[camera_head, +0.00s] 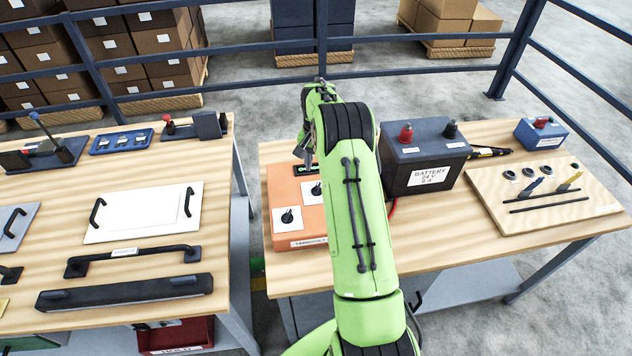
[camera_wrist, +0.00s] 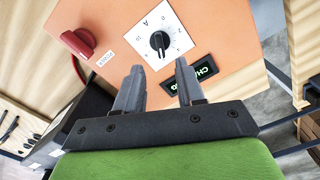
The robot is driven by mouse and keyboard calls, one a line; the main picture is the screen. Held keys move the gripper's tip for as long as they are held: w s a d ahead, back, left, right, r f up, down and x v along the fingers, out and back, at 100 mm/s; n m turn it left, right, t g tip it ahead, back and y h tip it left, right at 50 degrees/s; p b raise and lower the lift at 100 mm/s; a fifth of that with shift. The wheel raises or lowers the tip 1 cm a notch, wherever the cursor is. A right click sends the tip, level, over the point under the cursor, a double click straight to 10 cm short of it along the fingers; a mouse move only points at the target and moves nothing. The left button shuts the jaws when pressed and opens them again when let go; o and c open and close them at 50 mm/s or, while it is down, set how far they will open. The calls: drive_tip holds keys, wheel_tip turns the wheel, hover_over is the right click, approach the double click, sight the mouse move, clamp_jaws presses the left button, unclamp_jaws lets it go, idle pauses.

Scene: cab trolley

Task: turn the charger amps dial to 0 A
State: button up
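The orange charger (camera_head: 283,188) stands on the right-hand table, partly hidden behind my green arm. In the wrist view, the amps dial (camera_wrist: 159,40) is a black knob on a white scale plate marked "A". Its pointer has a white mark, but I cannot read the setting surely. My gripper (camera_wrist: 158,77) is open and empty, its two dark fingers apart, just short of the dial plate in the picture and not visibly touching it. In the head view, two black knobs on white plates show on the charger; I cannot tell which is the amps dial.
A red power knob (camera_wrist: 78,42) and a black "CHARG" display (camera_wrist: 195,77) are near the dial. A dark battery (camera_head: 424,155) stands right of the charger, beside a wooden board (camera_head: 480,200) with tools. The left table (camera_head: 140,235) holds handles and switches.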

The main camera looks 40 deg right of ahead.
sight(317, 186)
wheel_tip(317, 186, down, 9)
drive_tip(key=shift+r+p, duration=0.2)
drive_tip(key=shift+p, duration=0.1)
clamp_jaws()
